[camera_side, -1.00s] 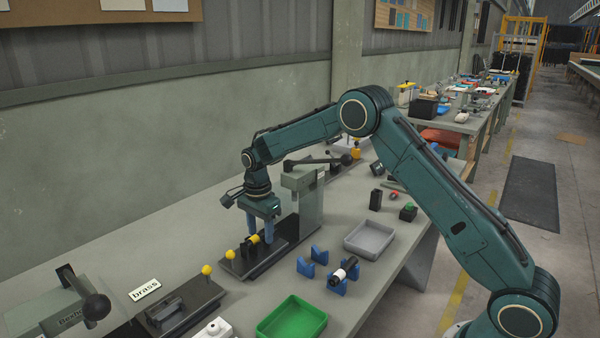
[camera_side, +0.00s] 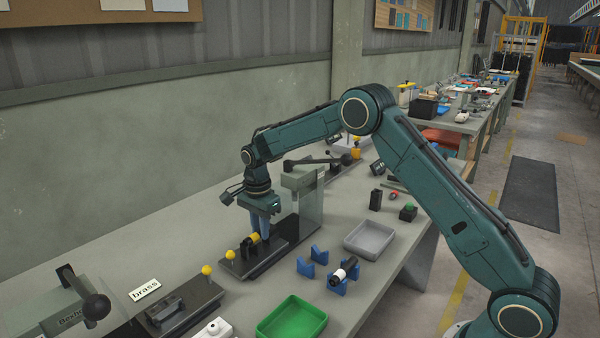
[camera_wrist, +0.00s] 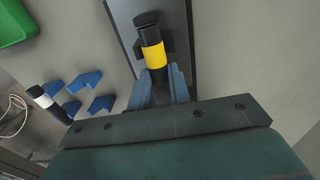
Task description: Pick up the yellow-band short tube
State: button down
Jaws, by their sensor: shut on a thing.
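The yellow-band short tube (camera_wrist: 153,50) is black with a yellow band and lies on the dark fixture plate (camera_wrist: 180,17). It also shows in the side view (camera_side: 254,238), partly hidden by the fingers. My gripper (camera_wrist: 160,82) has its blue fingers closed on the tube's near end, and the yellow band and a black end show beyond the fingertips. In the side view my gripper (camera_side: 262,232) points down over the fixture. I cannot tell whether the tube is lifted off its support.
A white-band black tube (camera_side: 345,268) rests on blue V-shaped cradles (camera_side: 318,254). A grey tray (camera_side: 369,240) and a green tray (camera_side: 291,319) stand on the bench. A yellow-knobbed post (camera_side: 230,255) and a grey upright block (camera_side: 303,195) are close to my gripper.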

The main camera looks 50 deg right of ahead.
jog(key=shift+r, duration=2.65)
